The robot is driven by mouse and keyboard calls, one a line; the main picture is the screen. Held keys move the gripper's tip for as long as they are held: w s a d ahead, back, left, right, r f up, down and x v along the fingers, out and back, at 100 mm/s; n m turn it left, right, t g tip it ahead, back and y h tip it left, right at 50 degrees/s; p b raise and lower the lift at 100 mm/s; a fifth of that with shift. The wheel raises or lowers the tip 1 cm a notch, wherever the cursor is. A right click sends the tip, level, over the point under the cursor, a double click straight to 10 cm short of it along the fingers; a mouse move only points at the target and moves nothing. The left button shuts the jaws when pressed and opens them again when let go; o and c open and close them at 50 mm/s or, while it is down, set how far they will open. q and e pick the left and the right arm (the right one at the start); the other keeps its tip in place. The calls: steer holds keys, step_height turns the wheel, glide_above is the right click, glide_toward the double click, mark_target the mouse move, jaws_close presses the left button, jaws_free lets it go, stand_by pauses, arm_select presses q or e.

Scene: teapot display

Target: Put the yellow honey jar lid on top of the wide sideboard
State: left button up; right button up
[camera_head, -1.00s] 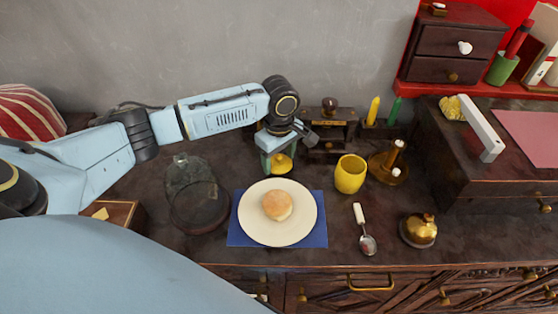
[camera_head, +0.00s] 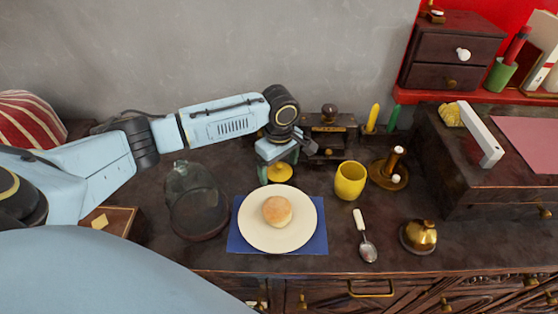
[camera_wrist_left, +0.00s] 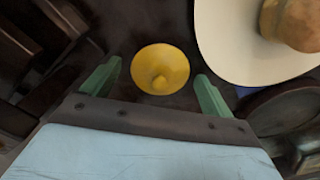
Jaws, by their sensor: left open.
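The yellow honey jar lid (camera_head: 280,172) is behind the plate, under my left gripper. In the left wrist view the lid (camera_wrist_left: 160,70) is round with a small knob and sits between the two green fingertips, with a gap on each side. My left gripper (camera_head: 280,168) is open and points down over it. I cannot tell whether the lid rests flat on the dark wooden sideboard (camera_head: 338,222). My right gripper is not in view.
A cream plate (camera_head: 255,235) with a bun stands on a blue mat in front of the gripper. A glass dome (camera_head: 197,205) is at left, a yellow cup (camera_head: 350,181) at right. A dark wooden stand (camera_head: 328,130) is behind. Bare wood lies around the spoon (camera_head: 366,240).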

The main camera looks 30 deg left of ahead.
mark_target(280, 164)
arm_select(q)
steer(key=shift+r, duration=0.1)
steer(key=shift+r, duration=0.35)
step_height(280, 164, up, 11)
steer(key=p, duration=0.4)
steer(key=shift+r, duration=0.2)
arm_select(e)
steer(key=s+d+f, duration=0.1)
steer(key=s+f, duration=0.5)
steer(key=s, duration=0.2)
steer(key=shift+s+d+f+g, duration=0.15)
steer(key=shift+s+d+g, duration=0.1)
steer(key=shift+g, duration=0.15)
